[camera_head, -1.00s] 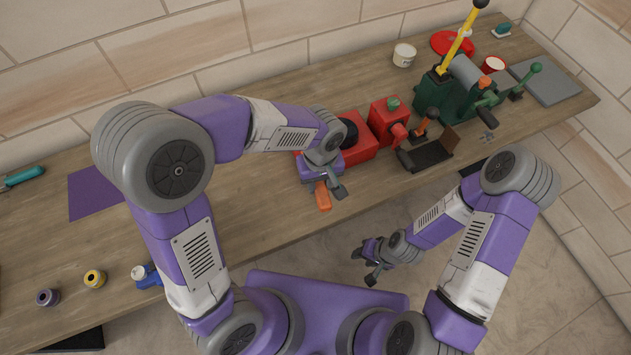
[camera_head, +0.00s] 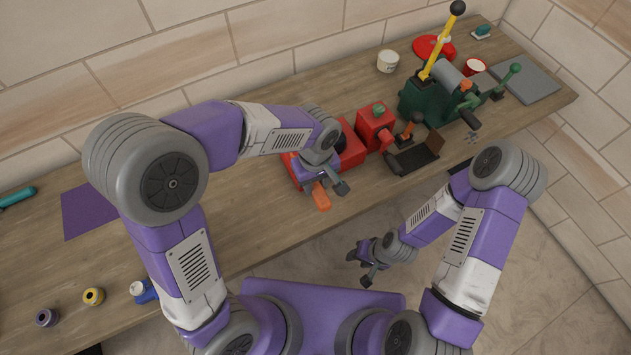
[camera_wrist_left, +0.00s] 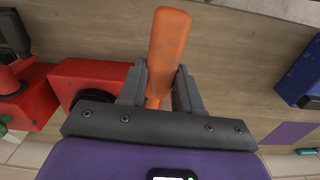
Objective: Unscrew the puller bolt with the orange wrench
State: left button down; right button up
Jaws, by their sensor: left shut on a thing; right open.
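The orange wrench (camera_head: 321,197) is held in my left gripper (camera_head: 325,186), and its orange handle sticks out past the fingers toward the front edge of the bench. In the left wrist view the two grey fingers (camera_wrist_left: 158,90) are closed on either side of the orange handle (camera_wrist_left: 168,45). The wrench's other end is hidden behind the gripper. A red machine (camera_head: 351,148) stands just behind and right of my left gripper, partly covered by my arm. I cannot make out the puller bolt. My right gripper (camera_head: 366,268) is open and empty, in front of the bench.
A green machine (camera_head: 430,100) with a yellow lever stands at the right, beside a dark tray (camera_head: 414,158). A white tub (camera_head: 388,61) and red plate (camera_head: 433,46) are at the back. A purple mat (camera_head: 88,210) lies left.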

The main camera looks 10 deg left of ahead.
pick_arm(q)
jog(key=shift+r+p, duration=1.3)
jog(key=shift+r, duration=0.6)
jog(key=shift+f, duration=0.1)
jog(key=a+m+p, duration=0.2)
jog(key=a+m, duration=0.8)
jog(key=m, duration=0.1)
jog(key=shift+s+a, duration=0.15)
jog(key=shift+a, duration=0.05)
